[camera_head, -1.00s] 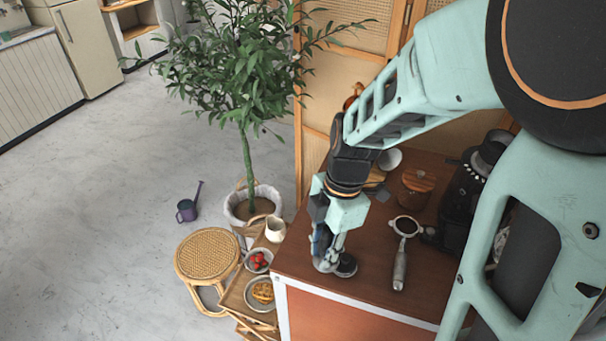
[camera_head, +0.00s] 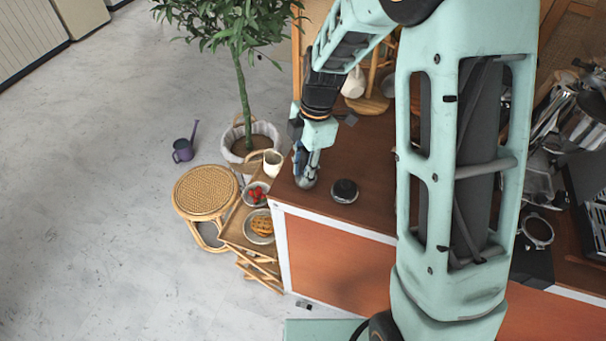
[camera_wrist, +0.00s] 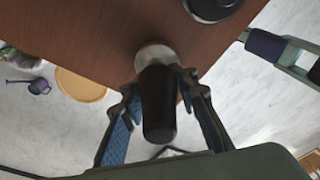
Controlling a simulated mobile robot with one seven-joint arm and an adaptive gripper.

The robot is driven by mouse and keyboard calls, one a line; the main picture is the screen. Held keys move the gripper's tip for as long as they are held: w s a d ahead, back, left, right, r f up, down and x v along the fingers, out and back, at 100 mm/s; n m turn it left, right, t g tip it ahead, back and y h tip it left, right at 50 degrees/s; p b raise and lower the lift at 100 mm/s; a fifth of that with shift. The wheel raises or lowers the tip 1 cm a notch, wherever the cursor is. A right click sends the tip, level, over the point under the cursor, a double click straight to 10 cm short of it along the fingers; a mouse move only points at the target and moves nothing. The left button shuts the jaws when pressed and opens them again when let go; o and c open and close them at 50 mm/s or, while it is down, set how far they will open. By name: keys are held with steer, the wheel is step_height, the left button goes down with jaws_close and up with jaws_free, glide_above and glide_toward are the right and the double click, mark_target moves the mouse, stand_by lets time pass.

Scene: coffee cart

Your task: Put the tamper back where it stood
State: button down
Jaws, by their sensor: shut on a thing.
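The tamper (camera_wrist: 157,105) has a dark handle and a pale metal base. My gripper (camera_wrist: 158,92) is shut on its handle in the wrist view. In the head view my gripper (camera_head: 305,172) is at the left front corner of the brown counter (camera_head: 372,160). The tamper's base is near the counter's edge; I cannot tell whether it touches the top. A round black disc-like piece (camera_head: 344,191) sits on the counter to the right of the gripper, apart from it. It also shows at the top of the wrist view (camera_wrist: 212,6).
A wooden cart with a cream jug (camera_head: 272,163), a strawberry bowl (camera_head: 256,193) and a pastry plate (camera_head: 259,228) stands left of the counter. A rattan stool (camera_head: 205,190) and potted tree (camera_head: 243,95) are near. A wooden stand with cups (camera_head: 368,100) is at the back.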

steer(key=shift+f, duration=0.1)
steer(key=shift+f, duration=0.15)
steer(key=c, duration=1.5)
jaws_free()
steer(key=r, duration=0.4)
steer(key=d+r, duration=0.1)
steer(key=r, duration=0.7)
steer(key=shift+w+d+r, duration=0.1)
steer(key=shift+w+d, duration=0.2)
steer(key=shift+w, duration=0.05)
